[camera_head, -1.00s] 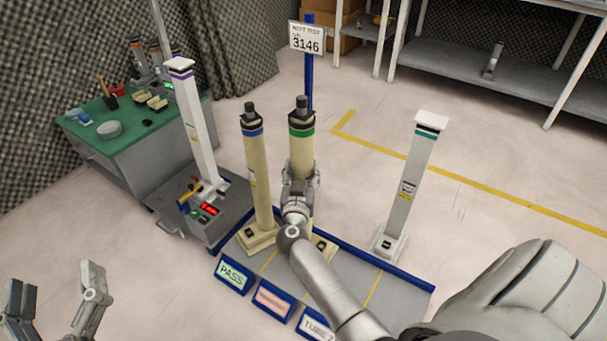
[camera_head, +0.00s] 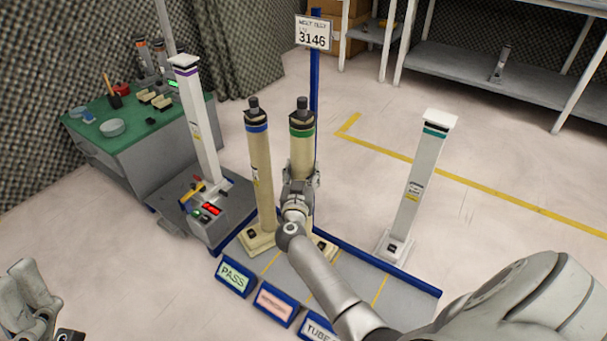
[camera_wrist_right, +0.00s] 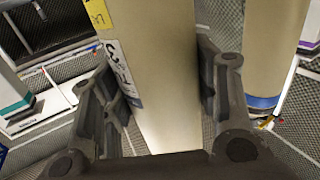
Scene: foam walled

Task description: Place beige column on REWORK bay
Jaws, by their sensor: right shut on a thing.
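Two beige columns stand upright side by side on a grey platform (camera_head: 384,292). The green-banded beige column (camera_head: 302,151) is in the grasp of my right gripper (camera_head: 300,182), with the fingers on both sides of its shaft; its shaft also fills the middle of the right wrist view (camera_wrist_right: 155,75). My arm hides most of its base, which appears at the middle bay, behind a pinkish label (camera_head: 274,303) that I cannot read. The blue-banded beige column (camera_head: 260,175) stands left of it, behind the PASS label (camera_head: 233,276). My left gripper (camera_head: 30,300) is partly visible at lower left, empty.
A white teal-banded column (camera_head: 420,185) stands at the platform's right. A white purple-banded column (camera_head: 202,125) stands on a grey tester unit (camera_head: 207,228) at left. A blue post with a 3146 sign (camera_head: 313,35) rises behind. A green-topped bench (camera_head: 150,130) is farther left.

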